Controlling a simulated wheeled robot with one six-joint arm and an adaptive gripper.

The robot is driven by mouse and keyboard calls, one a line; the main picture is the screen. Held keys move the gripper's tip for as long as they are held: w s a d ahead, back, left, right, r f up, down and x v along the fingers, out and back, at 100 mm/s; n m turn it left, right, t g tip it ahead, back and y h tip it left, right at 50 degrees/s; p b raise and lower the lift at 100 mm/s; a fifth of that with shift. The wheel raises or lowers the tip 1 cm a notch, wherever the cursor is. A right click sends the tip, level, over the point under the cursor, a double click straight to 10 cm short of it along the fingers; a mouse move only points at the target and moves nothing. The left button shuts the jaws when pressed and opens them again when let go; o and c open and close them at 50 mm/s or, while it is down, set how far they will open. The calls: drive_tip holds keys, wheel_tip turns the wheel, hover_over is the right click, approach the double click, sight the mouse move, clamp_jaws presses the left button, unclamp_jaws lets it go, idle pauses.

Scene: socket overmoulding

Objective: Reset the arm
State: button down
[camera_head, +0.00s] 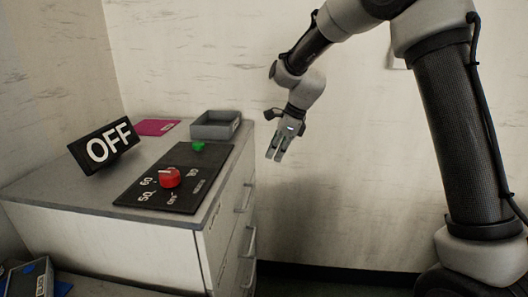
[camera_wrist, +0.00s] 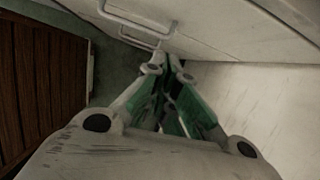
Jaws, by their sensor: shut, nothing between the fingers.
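My gripper (camera_head: 273,157) hangs in the air to the right of the grey cabinet (camera_head: 130,246) in the head view, pointing down and a little left. Its fingers are shut with nothing between them. In the wrist view, the fingertips of my gripper (camera_wrist: 168,68) come together in front of the cabinet's drawer handles (camera_wrist: 140,32). The gripper looks apart from the cabinet. My arm rises from the right side of the head view and bends over at the top.
On the cabinet are a black panel with a red knob (camera_head: 169,177) and a green button (camera_head: 198,146), a black OFF sign (camera_head: 104,146), a grey tray (camera_head: 215,125) and a magenta sheet (camera_head: 157,127). A dark box (camera_head: 28,279) sits lower left. A pale wall (camera_head: 345,170) stands behind.

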drive_tip(key=s+d+r+n+t+h, duration=0.1)
drive_tip(key=s+d+r+n, duration=0.3)
drive_tip(key=s+d, duration=0.5)
drive_tip(key=s+d+r+n+t+h, duration=0.1)
drive_tip(key=s+d+r+n, duration=0.3)
drive_tip(key=s+d+n, duration=0.5)
drive_tip(key=s+d+r+n+t+h, duration=0.1)
drive_tip(key=s+d+r+n, duration=0.3)
drive_tip(key=s+d, duration=0.6)
drive_tip(key=shift+s+d+n+t+h, duration=0.25)
drive_tip(key=shift+s+n+h, duration=0.7)
drive_tip(key=shift+s, duration=1.8)
drive_tip(key=shift+n+y, duration=0.25)
